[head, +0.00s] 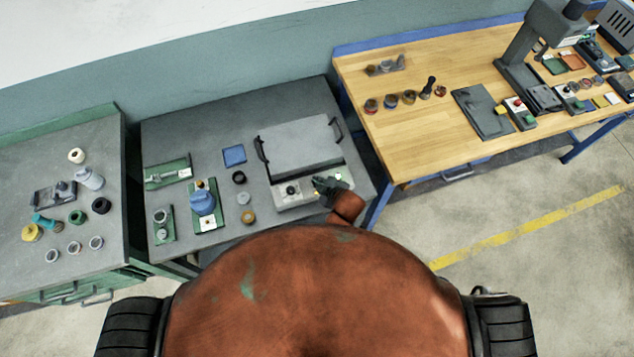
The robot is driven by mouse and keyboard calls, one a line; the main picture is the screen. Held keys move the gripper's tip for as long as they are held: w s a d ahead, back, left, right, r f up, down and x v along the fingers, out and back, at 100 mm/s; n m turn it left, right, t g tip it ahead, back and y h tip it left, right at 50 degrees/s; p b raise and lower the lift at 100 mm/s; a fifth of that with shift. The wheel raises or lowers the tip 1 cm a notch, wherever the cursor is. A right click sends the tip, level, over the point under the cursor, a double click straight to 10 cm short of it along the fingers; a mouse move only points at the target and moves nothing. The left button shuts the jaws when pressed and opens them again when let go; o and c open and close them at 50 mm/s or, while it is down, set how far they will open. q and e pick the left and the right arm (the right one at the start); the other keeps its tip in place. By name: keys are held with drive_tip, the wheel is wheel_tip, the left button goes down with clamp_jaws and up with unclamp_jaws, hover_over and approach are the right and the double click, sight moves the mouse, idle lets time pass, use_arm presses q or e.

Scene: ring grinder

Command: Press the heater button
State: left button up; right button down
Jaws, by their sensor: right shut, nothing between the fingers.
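The heater (297,150) is a grey box with a flat lid and dark side handles, on the dark grey middle table. Its light front panel (283,201) carries a dark round knob (291,190) at the left. A small green spot (338,177) shows at the panel's right end. My right gripper (317,184) is shut and empty over the right part of this front panel, its tips pointing left toward the knob. It hides part of the panel, and I cannot tell if it touches. No separate heater button is clear to see. My left gripper is not in view.
Left of the heater are a blue pad (234,155), small rings and a blue device (203,203) on a green plate. A green bench (20,165) with several small parts stands at the left. A wooden table (420,150) with a press (530,60) stands at the right.

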drive_tip(key=shift+f, duration=0.1)
idle(0.4)
drive_tip(key=shift+f, duration=0.35)
drive_tip(key=shift+r+p, duration=0.4)
drive_tip(key=shift+p, duration=0.4)
wheel_tip(320, 180, up, 6)
drive_tip(key=p, duration=0.7)
drive_tip(key=shift+r, duration=0.1)
